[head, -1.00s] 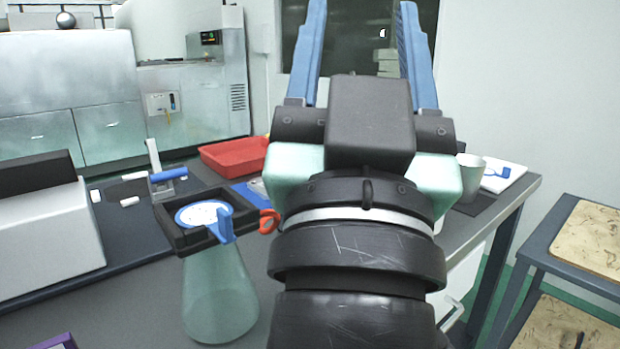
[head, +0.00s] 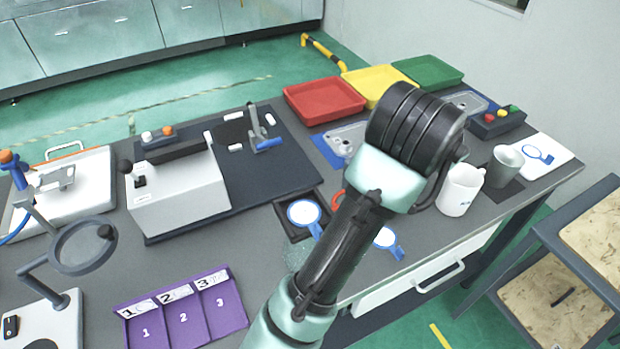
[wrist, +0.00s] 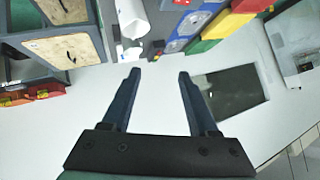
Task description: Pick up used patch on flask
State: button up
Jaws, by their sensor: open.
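A round white patch with a blue rim and tab (head: 305,213) lies at a black square tray in the middle of the table. Whether it rests on a flask is unclear; a faint translucent shape shows below it beside my arm. A second blue-rimmed patch (head: 387,238) lies right of my arm, partly hidden by it. My gripper (wrist: 158,74) is open and empty in the wrist view, its fingers pointing at a pale wall. In the head view the fingers are hidden behind my wrist. Neither patch shows in the wrist view.
A purple numbered holder (head: 184,316), a stand with a ring (head: 82,247) and a white machine (head: 178,190) stand left. Red (head: 325,100), yellow (head: 376,88) and green (head: 428,72) trays line the back. A white mug (head: 460,190) and grey cup (head: 503,166) stand right.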

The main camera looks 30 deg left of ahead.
jog(key=s+a+g+y+p, duration=0.1)
jog(key=s+a+g+p, duration=0.35)
jog(key=p, duration=0.35)
jog(key=r+g+p, duration=0.1)
jog(key=g+p, duration=0.5)
jog(key=p, duration=0.3)
send_over(308, 216)
jog(key=s+d, duration=0.3)
jog(key=shift+m+y, duration=0.3)
jog(key=shift+y, duration=0.1)
notch_tip(308, 216, down, 7)
jog(key=b, duration=0.4)
jog(key=shift+d+f+b, duration=0.15)
jog(key=shift+f+b, duration=0.05)
jog(key=shift+b, duration=0.2)
jog(key=shift+f+p, duration=0.45)
jog(key=shift+f, duration=2)
jog(key=shift+c, duration=0.2)
grip_shut()
